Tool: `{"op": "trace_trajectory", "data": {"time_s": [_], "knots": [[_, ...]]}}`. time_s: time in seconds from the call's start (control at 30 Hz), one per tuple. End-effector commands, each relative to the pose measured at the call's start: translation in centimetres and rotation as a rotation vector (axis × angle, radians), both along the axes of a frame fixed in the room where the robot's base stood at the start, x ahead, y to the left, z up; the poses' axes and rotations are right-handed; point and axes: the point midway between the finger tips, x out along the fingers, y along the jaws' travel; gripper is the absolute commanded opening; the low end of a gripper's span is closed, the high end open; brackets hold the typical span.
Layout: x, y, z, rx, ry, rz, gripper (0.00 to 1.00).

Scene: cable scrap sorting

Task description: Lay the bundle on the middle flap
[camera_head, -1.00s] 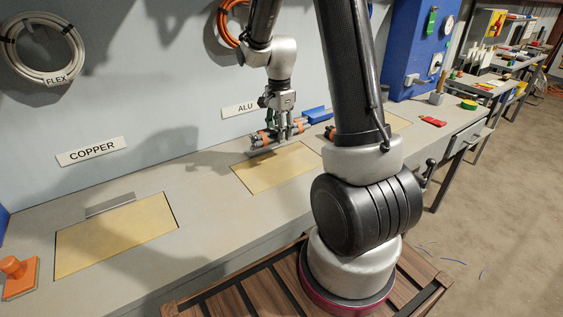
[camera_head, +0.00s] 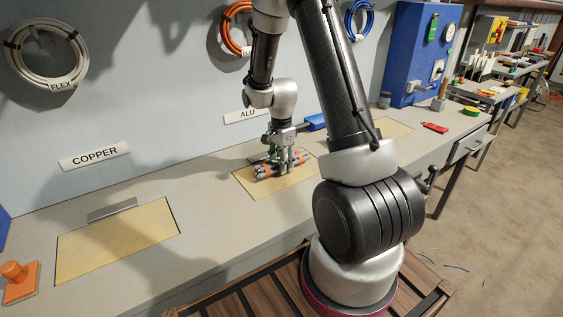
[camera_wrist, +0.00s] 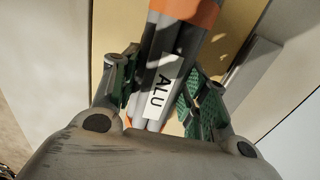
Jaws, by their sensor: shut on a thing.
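The bundle (camera_head: 268,170) is several grey rods or cables bound with orange bands. It also shows in the wrist view (camera_wrist: 176,50), where a white label reads ALU. My gripper (camera_head: 287,163) is shut on the bundle, with its green-padded fingers on both sides of it in the wrist view (camera_wrist: 160,98). The bundle is at or just above the yellow middle flap (camera_head: 267,190), under the ALU sign (camera_head: 247,116). I cannot tell whether it touches the flap. My gripper and the bundle hide part of the flap.
A left yellow flap (camera_head: 115,240) lies under the COPPER sign (camera_head: 95,156), and a right flap (camera_head: 392,130) lies beyond my arm. A red object (camera_head: 435,128) lies toward the right. The bench between the flaps is clear.

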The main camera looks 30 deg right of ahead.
Motion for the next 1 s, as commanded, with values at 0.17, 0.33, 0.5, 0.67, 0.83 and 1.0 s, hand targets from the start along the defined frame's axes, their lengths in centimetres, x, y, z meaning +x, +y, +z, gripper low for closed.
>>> {"op": "trace_trajectory", "data": {"time_s": [0.17,0.33,0.5,0.67,0.83,1.0], "knots": [[0.0,0.0,-0.2,0.000,0.000,0.000,0.64],[0.0,0.0,-0.2,0.000,0.000,0.000,0.66],[0.0,0.0,0.0,0.000,0.000,0.000,0.66],[0.1,0.0,1.7,-0.001,-0.004,0.000,0.66],[0.2,0.0,5.6,-0.001,-0.007,0.000,0.66],[0.1,0.0,9.2,-0.001,-0.005,0.000,0.66]]}}
